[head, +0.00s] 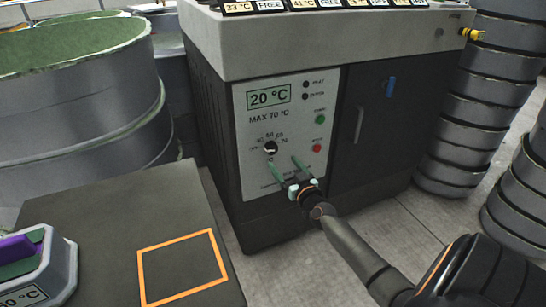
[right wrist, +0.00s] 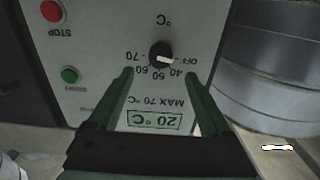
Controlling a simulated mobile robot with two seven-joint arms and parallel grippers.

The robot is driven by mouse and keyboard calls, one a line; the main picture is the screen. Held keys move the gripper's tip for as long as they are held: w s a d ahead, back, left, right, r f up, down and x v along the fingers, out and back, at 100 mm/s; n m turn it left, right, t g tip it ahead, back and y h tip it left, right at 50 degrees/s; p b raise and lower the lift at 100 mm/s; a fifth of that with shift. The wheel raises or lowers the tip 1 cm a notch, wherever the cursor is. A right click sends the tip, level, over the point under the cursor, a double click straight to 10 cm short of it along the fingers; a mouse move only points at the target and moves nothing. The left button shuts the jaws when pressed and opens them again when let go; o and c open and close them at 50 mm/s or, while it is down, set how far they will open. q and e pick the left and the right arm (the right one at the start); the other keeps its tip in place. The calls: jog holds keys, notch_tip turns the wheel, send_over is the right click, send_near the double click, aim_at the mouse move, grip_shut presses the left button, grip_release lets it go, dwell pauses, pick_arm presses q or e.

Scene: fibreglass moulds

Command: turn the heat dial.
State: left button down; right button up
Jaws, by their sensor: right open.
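The heat dial (head: 270,147) is a round black knob on the white control panel (head: 318,100) of the dark cabinet. It also shows in the right wrist view (right wrist: 160,53), where the picture is upside down. Its white pointer lies toward the OFF mark, and marks from 40 to 70 run around it. The display (head: 269,96) reads 20 °C. My right gripper (head: 284,164) is open and empty in front of the panel, below the dial. In the right wrist view its fingertips (right wrist: 160,74) sit either side of the dial's line, apart from it. My left gripper is out of view.
A green button (head: 320,119) and a red stop button (head: 316,148) sit right of the dial. A table (head: 110,215) with an orange square outline stands at the left, with a grey device (head: 62,265) on it. Stacked grey drums (head: 470,130) stand at the right.

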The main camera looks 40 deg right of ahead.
aim_at(273, 150)
jog(key=b+x, duration=0.2)
jog(key=x, duration=0.4)
jog(key=shift+w+f+b, duration=0.15)
jog(key=shift+b, duration=0.15)
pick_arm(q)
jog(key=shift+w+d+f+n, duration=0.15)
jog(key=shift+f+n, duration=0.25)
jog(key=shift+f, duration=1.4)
pick_arm(e)
jog(key=shift+w+d, duration=0.1)
jog(key=shift+w, duration=0.45)
grip_shut()
